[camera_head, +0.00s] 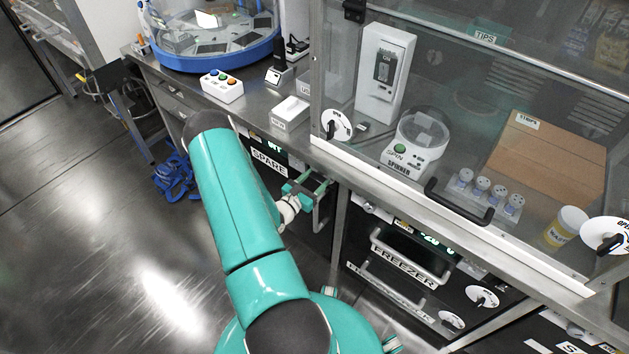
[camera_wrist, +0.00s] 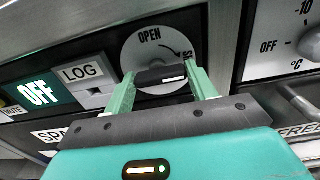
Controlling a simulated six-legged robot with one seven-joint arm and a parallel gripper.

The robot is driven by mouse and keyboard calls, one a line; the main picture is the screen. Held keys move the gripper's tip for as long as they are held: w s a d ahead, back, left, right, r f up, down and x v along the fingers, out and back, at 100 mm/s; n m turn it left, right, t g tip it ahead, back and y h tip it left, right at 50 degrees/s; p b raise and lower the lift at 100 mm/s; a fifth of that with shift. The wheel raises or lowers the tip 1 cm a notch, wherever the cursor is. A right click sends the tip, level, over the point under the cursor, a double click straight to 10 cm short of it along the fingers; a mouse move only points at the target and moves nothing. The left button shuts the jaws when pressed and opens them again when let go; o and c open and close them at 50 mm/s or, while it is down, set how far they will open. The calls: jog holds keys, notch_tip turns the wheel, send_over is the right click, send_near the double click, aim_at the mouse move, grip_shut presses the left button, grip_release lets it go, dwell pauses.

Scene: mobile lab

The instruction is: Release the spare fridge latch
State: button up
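The spare fridge latch (camera_wrist: 160,75) is a black bar on a round white dial (camera_wrist: 145,46) marked OPEN. In the wrist view the bar lies nearly level, with an arrow on the dial to its upper right. My gripper (camera_wrist: 160,77) has its two green fingers set wide apart, one at each end of the bar. I see no clear gap at the fingertips and cannot tell whether they touch it. In the head view my gripper (camera_head: 306,188) is at the SPARE fridge front (camera_head: 269,163), below the bench edge; the latch is hidden there.
A temperature dial (camera_wrist: 312,45) is at right. The freezer (camera_head: 405,264) with its handles stands right of the spare fridge. Blue coiled tubing (camera_head: 174,177) lies left; open floor spreads left.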

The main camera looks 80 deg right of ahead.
jog(key=shift+w+n, duration=0.1)
jog(key=shift+n, duration=0.3)
jog(key=n, duration=0.2)
jog(key=shift+r+n, duration=0.1)
jog(key=shift+n, duration=0.3)
jog(key=n, duration=0.5)
jog(key=shift+n, duration=0.3)
jog(key=n, duration=0.4)
jog(key=shift+w, duration=0.1)
jog(key=n, duration=0.4)
jog(key=shift+n, duration=0.3)
jog(key=o, duration=1)
